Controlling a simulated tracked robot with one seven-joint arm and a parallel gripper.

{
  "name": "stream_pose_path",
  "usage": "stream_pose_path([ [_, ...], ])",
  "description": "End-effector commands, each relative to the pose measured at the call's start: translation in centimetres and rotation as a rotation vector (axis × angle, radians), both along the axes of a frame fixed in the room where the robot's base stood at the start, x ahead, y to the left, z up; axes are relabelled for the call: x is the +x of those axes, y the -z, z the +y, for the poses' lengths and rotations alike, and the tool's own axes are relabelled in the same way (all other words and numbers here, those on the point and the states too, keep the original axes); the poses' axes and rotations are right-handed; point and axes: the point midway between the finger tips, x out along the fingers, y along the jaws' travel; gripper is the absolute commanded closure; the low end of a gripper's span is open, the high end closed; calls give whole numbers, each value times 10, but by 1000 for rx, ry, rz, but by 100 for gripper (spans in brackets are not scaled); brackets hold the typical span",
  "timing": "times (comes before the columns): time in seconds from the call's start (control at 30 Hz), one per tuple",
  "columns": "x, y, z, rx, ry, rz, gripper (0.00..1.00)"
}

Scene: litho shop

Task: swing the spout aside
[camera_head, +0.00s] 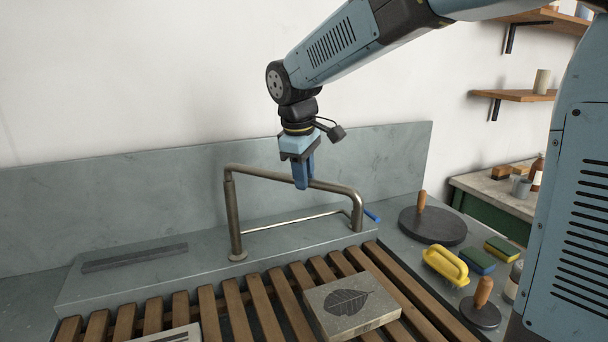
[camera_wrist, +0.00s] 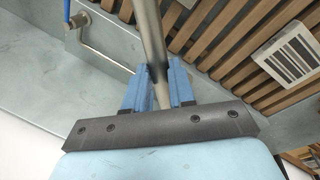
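The spout is a bent grey metal pipe (camera_head: 262,172) that rises at the left, runs across above the stone ledge and bends down at the right. A blue lever (camera_head: 372,215) sits by its right foot; it also shows in the wrist view (camera_wrist: 67,10). My gripper (camera_head: 302,180) points down onto the top run of the pipe, right of its middle. In the wrist view, the blue fingers of my gripper (camera_wrist: 157,80) lie on either side of the pipe (camera_wrist: 148,25) and look closed against it. Their contact faces are partly hidden.
A slatted wooden rack (camera_head: 235,310) lies in front, bearing a stone slab with a leaf print (camera_head: 335,322) and a striped slab (camera_wrist: 292,57). At the right stand a dark round disc with a handle (camera_head: 432,228) and a yellow tool (camera_head: 445,265). A grey backsplash (camera_head: 130,195) rises behind.

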Motion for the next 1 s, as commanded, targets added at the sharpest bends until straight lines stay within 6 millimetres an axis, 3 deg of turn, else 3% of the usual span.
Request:
stream_pose_path([
  [0.23, 0, 0, 0, 0, 0, 0, 100],
  [0.77, -2, 0, 1, 0, 11, 0, 100],
  [1.0, -18, 0, 10, 1, 100, 1, 100],
])
